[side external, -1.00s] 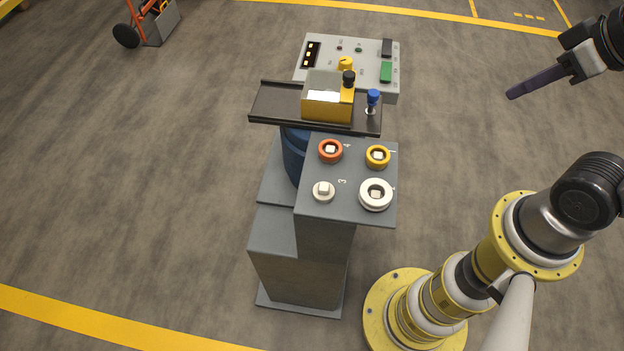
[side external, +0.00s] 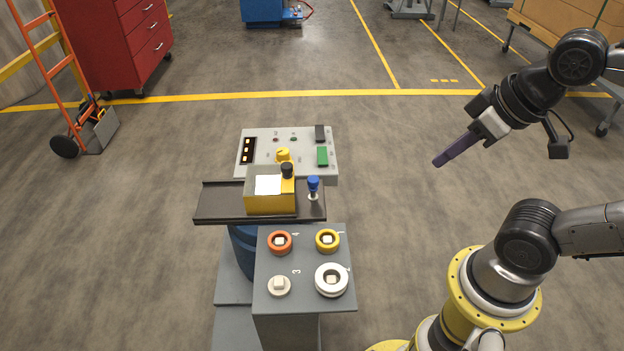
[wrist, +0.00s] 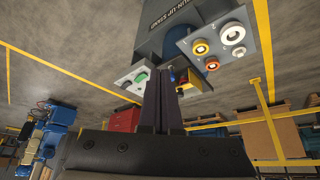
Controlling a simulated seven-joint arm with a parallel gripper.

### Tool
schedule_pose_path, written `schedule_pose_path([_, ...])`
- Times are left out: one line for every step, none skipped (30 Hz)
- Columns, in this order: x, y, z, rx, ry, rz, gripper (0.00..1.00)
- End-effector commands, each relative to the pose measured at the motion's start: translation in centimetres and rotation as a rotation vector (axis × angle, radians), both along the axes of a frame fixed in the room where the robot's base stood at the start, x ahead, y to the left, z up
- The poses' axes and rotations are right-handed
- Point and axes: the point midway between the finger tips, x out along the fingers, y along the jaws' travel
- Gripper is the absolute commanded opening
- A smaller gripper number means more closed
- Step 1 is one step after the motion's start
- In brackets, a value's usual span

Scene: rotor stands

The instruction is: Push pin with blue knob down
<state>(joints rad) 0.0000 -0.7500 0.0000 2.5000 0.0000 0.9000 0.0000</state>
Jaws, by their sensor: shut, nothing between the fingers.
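The pin with the blue knob (side external: 313,182) stands upright at the right end of a dark rail (side external: 219,203), its pale shaft showing under the knob. A yellow block (side external: 270,203) with a black knob (side external: 287,170) sits on the rail just left of it. My gripper (side external: 437,163) is shut and empty, its long dark fingers pointing down-left, in the air to the right of the blue knob and well apart from it.
A control panel (side external: 258,165) with a yellow dial and green button lies behind the rail. In front, a grey stand (side external: 304,263) carries orange, yellow and white rings and a white peg. A red cabinet (side external: 128,45) and orange hand truck (side external: 55,75) stand far left.

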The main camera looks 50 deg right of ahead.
Motion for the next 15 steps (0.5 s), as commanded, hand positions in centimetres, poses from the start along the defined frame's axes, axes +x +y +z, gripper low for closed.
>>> schedule_pose_path([0.00,0.00,0.00,0.000,0.000,0.000,0.00])
schedule_pose_path([0.00,0.00,0.00,0.000,0.000,0.000,0.00])
schedule_pose_path([0.00,0.00,0.00,0.000,0.000,0.000,0.00])
schedule_pose_path([0.00,0.00,0.00,0.000,0.000,0.000,0.00])
schedule_pose_path([0.00,0.00,0.00,0.000,0.000,0.000,0.00])
schedule_pose_path([0.00,0.00,0.00,0.000,0.000,0.000,0.00])
schedule_pose_path([0.00,0.00,0.00,0.000,0.000,0.000,0.00])
schedule_pose_path([0.00,0.00,0.00,0.000,0.000,0.000,0.00])
schedule_pose_path([0.00,0.00,0.00,0.000,0.000,0.000,0.00])
schedule_pose_path([0.00,0.00,0.00,0.000,0.000,0.000,0.00])
schedule_pose_path([0.00,0.00,0.00,0.000,0.000,0.000,0.02])
schedule_pose_path([0.00,0.00,0.00,0.000,0.000,0.001,0.09])
schedule_pose_path([0.00,0.00,0.00,-0.003,0.000,0.005,0.14])
schedule_pose_path([0.00,0.00,0.01,-0.007,0.000,0.012,0.20])
schedule_pose_path([-0.06,0.00,-0.02,-0.014,0.003,0.026,0.27])
